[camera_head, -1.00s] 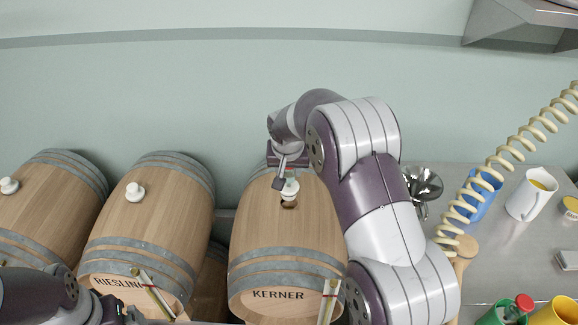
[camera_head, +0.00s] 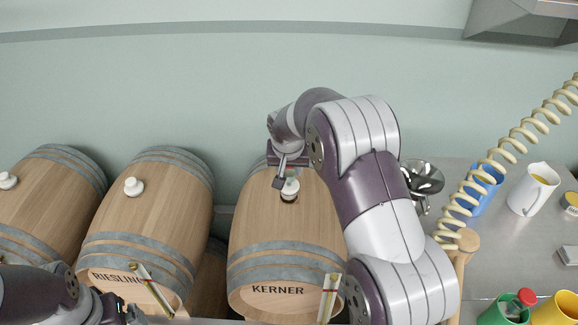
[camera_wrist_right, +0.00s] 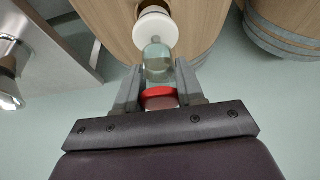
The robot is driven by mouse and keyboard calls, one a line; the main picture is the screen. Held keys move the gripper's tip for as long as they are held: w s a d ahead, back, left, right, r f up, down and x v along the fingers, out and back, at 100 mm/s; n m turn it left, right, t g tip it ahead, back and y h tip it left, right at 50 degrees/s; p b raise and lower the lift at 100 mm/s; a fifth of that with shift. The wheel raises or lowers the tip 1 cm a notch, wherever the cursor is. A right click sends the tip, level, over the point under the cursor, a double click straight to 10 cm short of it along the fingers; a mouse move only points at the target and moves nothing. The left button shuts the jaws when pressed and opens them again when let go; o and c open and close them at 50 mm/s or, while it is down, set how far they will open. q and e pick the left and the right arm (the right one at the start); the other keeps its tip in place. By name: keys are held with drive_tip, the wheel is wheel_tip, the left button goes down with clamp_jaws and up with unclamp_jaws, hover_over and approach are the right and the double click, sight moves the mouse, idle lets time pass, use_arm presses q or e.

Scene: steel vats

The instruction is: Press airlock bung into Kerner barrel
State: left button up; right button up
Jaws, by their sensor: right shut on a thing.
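The Kerner barrel (camera_head: 287,240) lies on its side in the middle of the head view, its dark bunghole (camera_head: 288,200) on top. My right gripper (camera_wrist_right: 159,84) is shut on the airlock (camera_wrist_right: 157,64), a clear tube with a red cap. The airlock's white bung (camera_wrist_right: 155,30) points away from the gripper towards the barrel wood. In the head view the white bung (camera_head: 290,186) is right at the hole, with dark hole still showing along its near edge; I cannot tell whether it touches. My left gripper (camera_head: 128,313) is partly visible at the bottom left, its jaws unclear.
The Riesling barrel (camera_head: 150,220) and another barrel (camera_head: 45,205) at left carry white bungs. At right, a steel counter (camera_head: 520,250) holds a funnel (camera_head: 422,178), a blue cup (camera_head: 486,190) and a white jug (camera_head: 533,190). A coiled hose (camera_head: 500,150) hangs above it.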

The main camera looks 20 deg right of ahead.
drive_tip(key=shift+s+f+b, duration=0.1)
drive_tip(key=shift+f+b, duration=1.2)
drive_tip(key=shift+f, duration=0.35)
drive_tip(key=o, duration=1.2)
drive_tip(key=shift+r, duration=0.1)
drive_tip(key=b+v, duration=0.1)
drive_tip(key=v, duration=1.1)
drive_tip(key=shift+r+b, duration=0.25)
drive_tip(key=shift+b, duration=0.1)
